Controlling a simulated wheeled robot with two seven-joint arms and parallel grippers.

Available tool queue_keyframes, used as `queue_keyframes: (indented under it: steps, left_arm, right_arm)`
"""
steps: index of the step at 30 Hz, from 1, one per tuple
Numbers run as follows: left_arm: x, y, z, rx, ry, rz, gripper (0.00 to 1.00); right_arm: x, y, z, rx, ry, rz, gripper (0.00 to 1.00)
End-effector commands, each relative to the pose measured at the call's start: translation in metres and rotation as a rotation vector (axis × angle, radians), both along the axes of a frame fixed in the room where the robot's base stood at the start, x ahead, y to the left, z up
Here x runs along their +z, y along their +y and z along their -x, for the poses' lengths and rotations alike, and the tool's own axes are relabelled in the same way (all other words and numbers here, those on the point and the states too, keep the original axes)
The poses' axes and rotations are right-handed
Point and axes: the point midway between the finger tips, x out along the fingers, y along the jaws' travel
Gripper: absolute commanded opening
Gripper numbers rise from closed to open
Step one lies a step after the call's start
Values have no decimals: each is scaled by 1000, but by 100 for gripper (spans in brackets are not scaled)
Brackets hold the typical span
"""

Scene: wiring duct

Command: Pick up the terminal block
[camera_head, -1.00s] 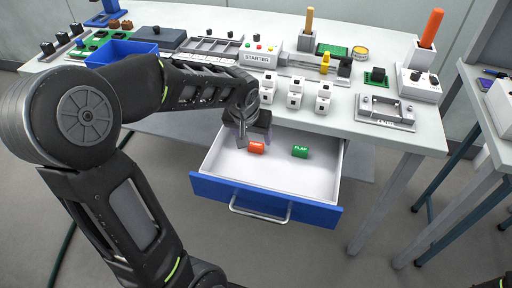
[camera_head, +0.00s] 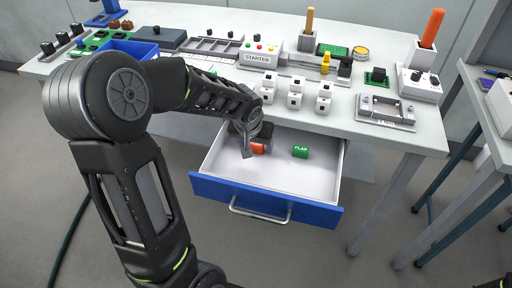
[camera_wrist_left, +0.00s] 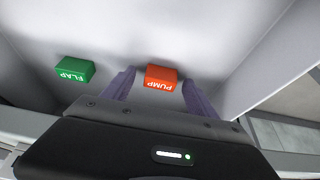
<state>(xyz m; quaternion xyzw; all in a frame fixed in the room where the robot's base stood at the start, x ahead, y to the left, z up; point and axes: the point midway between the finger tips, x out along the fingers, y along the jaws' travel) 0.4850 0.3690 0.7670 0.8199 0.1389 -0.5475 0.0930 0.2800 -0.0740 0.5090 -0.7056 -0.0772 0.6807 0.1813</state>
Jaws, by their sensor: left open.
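An orange block marked PUMP (camera_head: 259,149) and a green block marked FLAP (camera_head: 300,151) lie on the floor of the open drawer (camera_head: 290,179). My left gripper (camera_head: 252,145) is in the drawer at the orange block and partly hides it in the head view. In the left wrist view, the open fingers (camera_wrist_left: 158,79) stand on either side of the orange block (camera_wrist_left: 161,78), with gaps visible. The green block (camera_wrist_left: 75,70) lies outside the fingers, to the left. My right gripper is not in view.
The drawer has white walls and a blue front with a handle (camera_head: 261,213). Above it, the white table (camera_head: 413,139) carries several white blocks, a STARTER box (camera_head: 259,55), a blue bin (camera_head: 122,50) and other fixtures.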

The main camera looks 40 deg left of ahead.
Motion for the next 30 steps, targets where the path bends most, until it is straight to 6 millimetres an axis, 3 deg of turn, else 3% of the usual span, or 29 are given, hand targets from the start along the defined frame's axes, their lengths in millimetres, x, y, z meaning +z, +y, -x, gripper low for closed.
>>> queue_keyframes:
  steps: [13,30]
  left_arm:
    - [0,0,0,0,0,0,67]
    - [0,0,0,0,0,0,21]
  right_arm:
    - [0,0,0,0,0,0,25]
    - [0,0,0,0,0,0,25]
